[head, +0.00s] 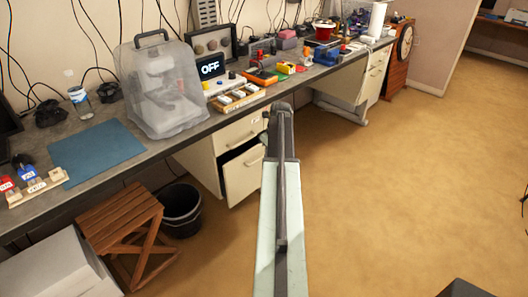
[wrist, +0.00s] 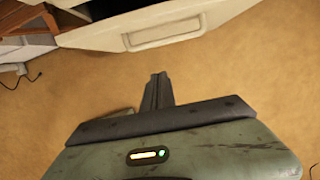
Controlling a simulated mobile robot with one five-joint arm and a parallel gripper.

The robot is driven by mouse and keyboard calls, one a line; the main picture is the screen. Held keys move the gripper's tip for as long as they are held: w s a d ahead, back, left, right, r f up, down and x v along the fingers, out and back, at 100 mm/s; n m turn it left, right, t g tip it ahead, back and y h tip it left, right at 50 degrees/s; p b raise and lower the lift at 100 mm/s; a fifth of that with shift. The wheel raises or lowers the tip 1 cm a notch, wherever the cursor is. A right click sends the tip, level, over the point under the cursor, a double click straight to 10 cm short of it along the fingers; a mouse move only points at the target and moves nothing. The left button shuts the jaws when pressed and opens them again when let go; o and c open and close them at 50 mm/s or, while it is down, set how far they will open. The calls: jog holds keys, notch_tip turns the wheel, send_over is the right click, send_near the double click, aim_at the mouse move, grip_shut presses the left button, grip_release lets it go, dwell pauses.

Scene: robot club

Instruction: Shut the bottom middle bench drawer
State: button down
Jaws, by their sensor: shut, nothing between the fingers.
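The bench drawer unit (head: 232,135) is off-white and stands under the grey bench. Its bottom drawer (head: 244,176) sticks out, with a dark gap above its front; my arm covers the right side of it in the head view. In the wrist view a pale drawer front with a long recessed handle (wrist: 160,33) crosses the top of the picture. My gripper (wrist: 157,88) is shut and empty, pointing toward that front, with carpet showing between them. In the head view my arm hides the gripper's tips.
A wooden stool (head: 120,222) and a black bin (head: 181,209) stand left of the drawers. A white box (head: 58,268) is at the lower left. The bench top (head: 100,190) carries a covered machine (head: 160,90) and several small items. Tan carpet (head: 390,190) is clear on the right.

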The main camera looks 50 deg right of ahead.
jog(key=p+v, duration=0.6)
jog(key=v, duration=0.2)
jog(key=w+a+n, duration=0.4)
jog(key=a+n, duration=0.2)
jog(key=a, duration=0.4)
jog(key=w+a+f+n+g+y, duration=0.1)
jog(key=w+a+n, duration=0.4)
jog(key=a, duration=0.6)
jog(key=w+a+n, duration=0.4)
jog(key=a+n, duration=0.3)
jog(key=a, duration=0.3)
jog(key=s+a+n+g, duration=0.1)
jog(key=s+a+n, duration=0.1)
jog(key=a+n, duration=0.7)
jog(key=s+a+n, duration=0.1)
jog(key=a+n, duration=0.9)
jog(key=a, duration=1)
jog(key=shift+s+n+g+h, duration=0.3)
jog(key=shift+s+g, duration=0.1)
